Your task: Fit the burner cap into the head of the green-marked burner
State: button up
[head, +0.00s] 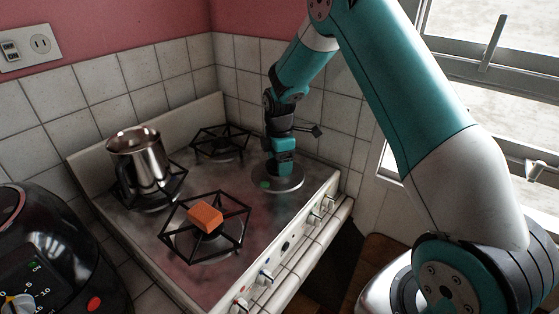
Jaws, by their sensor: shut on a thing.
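The green-marked burner (290,185) is the front right one on the stove, a round grey plate with no grate over it. A small green mark (264,184) shows on its left side. My gripper (283,166) points down over the middle of this burner and is shut. The burner cap in its jaws is mostly hidden and too small to make out clearly. I cannot tell whether the cap touches the burner head, which is hidden behind the gripper.
A metal pot (140,163) stands on the back left grate. An orange block (206,217) lies on the front left grate (238,222). The back right grate (222,144) is empty. Knobs (265,278) line the stove's front edge. A black appliance (50,255) stands at lower left.

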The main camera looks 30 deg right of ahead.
jog(key=shift+f+b, duration=0.4)
jog(key=shift+f, duration=0.2)
dwell(0.4)
jog(key=o, duration=0.9)
jog(key=shift+o, duration=0.2)
notch_tip(320, 180, up, 18)
jog(key=b, duration=0.3)
jog(key=shift+f+b, duration=0.25)
jog(key=shift+b, duration=0.1)
